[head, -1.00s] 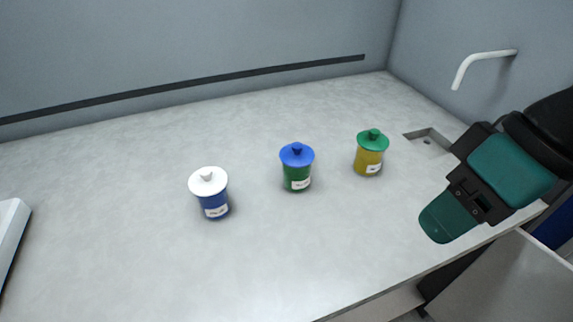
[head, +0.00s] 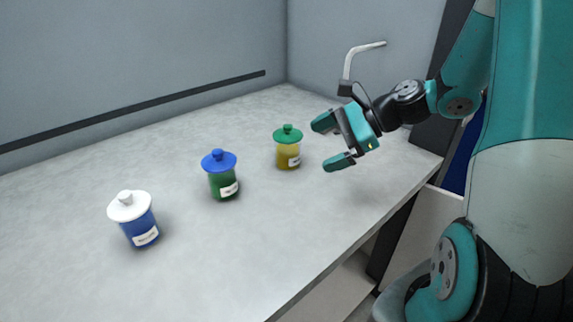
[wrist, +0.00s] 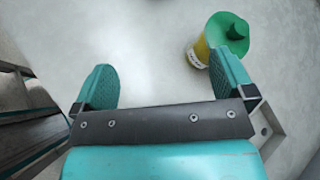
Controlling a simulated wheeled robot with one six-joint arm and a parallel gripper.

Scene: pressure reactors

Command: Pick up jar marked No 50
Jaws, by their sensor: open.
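Three lidded jars stand upright in a row on the bench. The blue jar with a white lid (head: 138,222) is at the left. The green jar with a blue lid (head: 221,178) is in the middle. The yellow jar with a green lid (head: 287,149) is at the right and also shows in the wrist view (wrist: 215,42). Each has a white label, too small to read, so I cannot tell which is No 50. My gripper (head: 333,144) is open and empty, to the right of the yellow jar. In the wrist view, the right finger partly overlaps that jar.
The grey bench top (head: 290,215) is clear in front of the jars. The bench's front edge runs along the lower right, with shelves below. Walls close the back and right.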

